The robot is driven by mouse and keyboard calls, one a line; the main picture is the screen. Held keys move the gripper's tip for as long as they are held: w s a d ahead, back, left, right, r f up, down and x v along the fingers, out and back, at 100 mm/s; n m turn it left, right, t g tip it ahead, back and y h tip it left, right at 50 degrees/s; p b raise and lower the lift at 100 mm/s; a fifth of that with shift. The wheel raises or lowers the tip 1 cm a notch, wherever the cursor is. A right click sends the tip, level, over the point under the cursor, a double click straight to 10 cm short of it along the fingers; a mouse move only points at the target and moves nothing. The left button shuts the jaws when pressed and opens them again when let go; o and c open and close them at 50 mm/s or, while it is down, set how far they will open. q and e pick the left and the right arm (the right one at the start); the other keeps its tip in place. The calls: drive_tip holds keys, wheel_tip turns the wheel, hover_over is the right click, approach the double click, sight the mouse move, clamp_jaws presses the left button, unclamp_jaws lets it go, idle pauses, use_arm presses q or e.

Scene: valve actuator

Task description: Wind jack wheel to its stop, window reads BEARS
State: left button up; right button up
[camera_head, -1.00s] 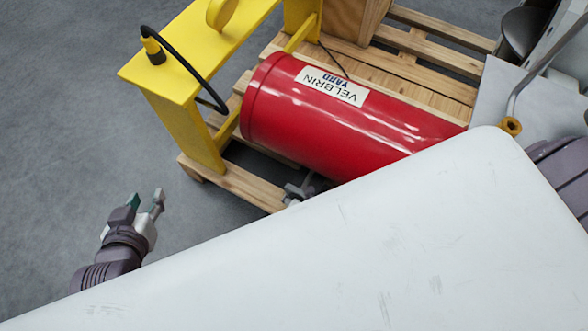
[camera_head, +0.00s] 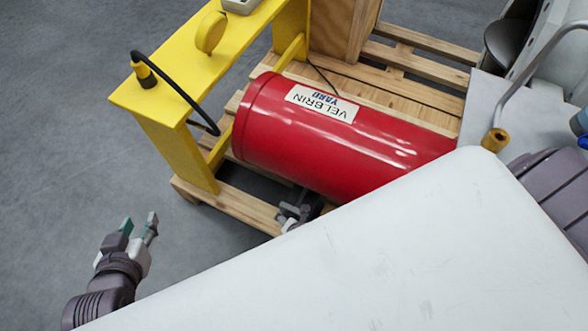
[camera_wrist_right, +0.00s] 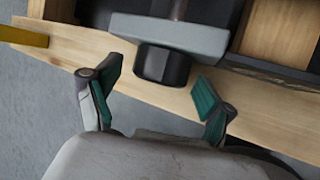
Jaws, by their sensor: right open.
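In the right wrist view my right gripper (camera_wrist_right: 155,92) is open, its green-padded fingers on either side of a dark round knob (camera_wrist_right: 163,66) below a grey bar (camera_wrist_right: 172,35). I see no finger clearly touching the knob. I cannot tell whether this is the jack wheel. In the head view a small grey mechanism (camera_head: 292,213) shows by the pallet edge under the red cylinder (camera_head: 345,135), partly hidden by a white panel. My left gripper (camera_head: 139,226) is open and empty over the floor at the lower left. No window reading BEARS shows.
A yellow frame (camera_head: 175,150) with a black cable stands on the wooden pallet (camera_head: 235,205). The white panel (camera_head: 350,260) covers the lower right. Grey floor (camera_head: 60,120) is clear at the left. The wrist view shows a pallet plank (camera_wrist_right: 265,110) close by.

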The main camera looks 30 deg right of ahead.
drive_tip(key=v, duration=1.1)
drive_tip(key=shift+a, duration=0.1)
